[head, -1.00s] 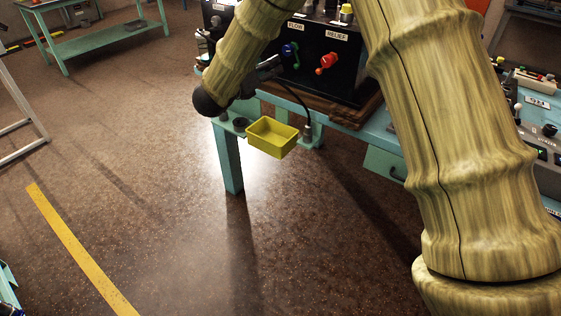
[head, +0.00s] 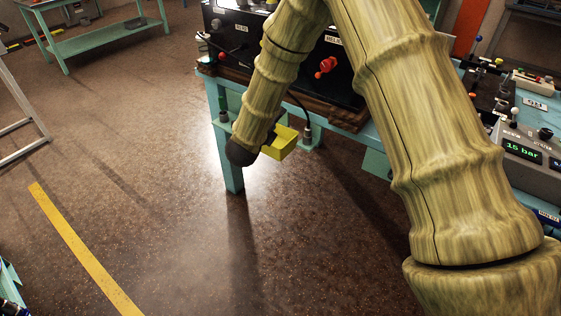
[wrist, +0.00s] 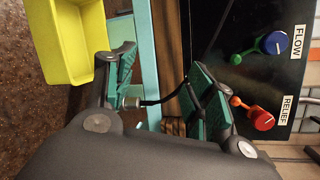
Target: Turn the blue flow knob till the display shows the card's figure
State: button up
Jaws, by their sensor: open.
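The blue flow knob (wrist: 276,42) with its green lever (wrist: 243,56) is on a black panel at the upper right of the wrist view, beside the FLOW label (wrist: 299,41). My arm hides it in the head view. My gripper (wrist: 163,75) is open and empty, apart from the knob and to its left in the wrist view. In the head view only the dark wrist end shows, low in front of the bench. A display (head: 521,151) on a grey box at the right reads 15 bar. I cannot make out a card with a figure.
The red RELIEF knob (head: 326,66) is on the same panel; it also shows in the wrist view (wrist: 263,120). A yellow bin (head: 285,142) hangs at the bench front, close to my wrist. A dark hose runs near the fingers. The floor in front is clear.

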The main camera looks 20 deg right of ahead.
jog(key=s+f+n+g+y+p, duration=0.1)
jog(key=s+f+n+y, duration=0.3)
jog(key=s+f+n, duration=0.4)
jog(key=shift+s+d+f+n+p, duration=0.2)
jog(key=shift+f+n+p, duration=0.4)
jog(key=shift+f, duration=1.6)
jog(key=s+f+n+g+y, duration=0.25)
jog(key=s+f+n, duration=0.45)
jog(key=s+f, duration=0.45)
jog(key=s+d+f+n+g+y, duration=0.1)
jog(key=s+f+n+g, duration=0.1)
jog(key=s, duration=0.9)
jog(key=s+d+f+n+g, duration=0.1)
jog(key=s+f+n+g, duration=0.2)
jog(key=s+n, duration=0.4)
jog(key=s+d+f+n+g+y, duration=0.1)
jog(key=s+f+n+g, duration=0.2)
jog(key=s, duration=1.2)
jog(key=shift+s+f+n+g+y, duration=0.25)
jog(key=shift+s+n+g+y, duration=0.1)
jog(key=shift+n+g, duration=0.4)
jog(key=shift+w, duration=0.1)
